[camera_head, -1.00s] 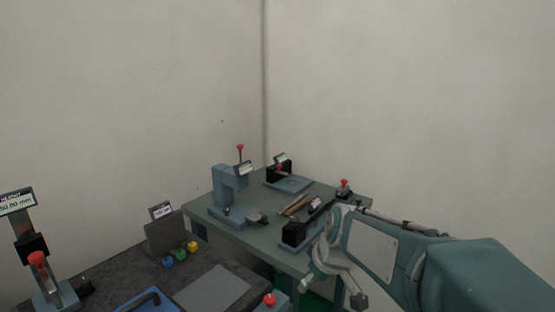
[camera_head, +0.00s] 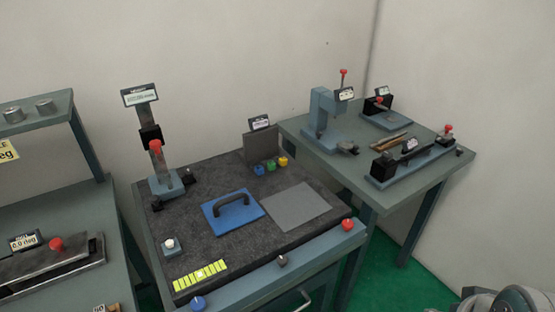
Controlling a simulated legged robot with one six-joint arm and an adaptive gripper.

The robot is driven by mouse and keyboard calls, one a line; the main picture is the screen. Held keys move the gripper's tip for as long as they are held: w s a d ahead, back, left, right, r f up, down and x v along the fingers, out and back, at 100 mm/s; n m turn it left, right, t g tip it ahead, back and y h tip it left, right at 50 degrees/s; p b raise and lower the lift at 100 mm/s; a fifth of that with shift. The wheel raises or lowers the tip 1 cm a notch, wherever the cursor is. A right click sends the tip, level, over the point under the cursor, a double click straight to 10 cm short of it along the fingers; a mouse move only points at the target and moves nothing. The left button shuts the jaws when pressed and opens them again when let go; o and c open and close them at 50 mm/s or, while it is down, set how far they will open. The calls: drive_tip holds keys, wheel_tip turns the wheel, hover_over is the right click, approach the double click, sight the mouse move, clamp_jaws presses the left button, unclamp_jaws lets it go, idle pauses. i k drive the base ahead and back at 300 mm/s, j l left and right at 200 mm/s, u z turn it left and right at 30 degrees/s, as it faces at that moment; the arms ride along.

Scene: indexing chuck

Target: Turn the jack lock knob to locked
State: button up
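I cannot tell for sure which knob is the jack lock knob, as no label naming it is readable. Along the front edge of the dark granite-topped table (camera_head: 235,235) are a blue knob (camera_head: 198,303), a small dark knob (camera_head: 282,260) and a red knob (camera_head: 347,225). The height gauge (camera_head: 150,135) on this table has a red knob (camera_head: 155,146). On the left bench, a plate fixture (camera_head: 50,268) has a red knob (camera_head: 56,243) and a "0.0 deg" display. Part of my arm (camera_head: 515,298) shows at bottom right, apart from these things. My gripper's fingers are out of view.
A blue plate with a black handle (camera_head: 225,215), a grey plate (camera_head: 296,207) and a yellow-green strip (camera_head: 200,275) lie on the granite. The right bench (camera_head: 345,170) carries several red-knobbed fixtures. Green floor (camera_head: 390,285) is free at lower right.

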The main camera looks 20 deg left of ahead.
sight(282, 261)
drive_tip(key=u, duration=1.45)
drive_tip(key=l+u, duration=0.3)
drive_tip(key=l, duration=1.15)
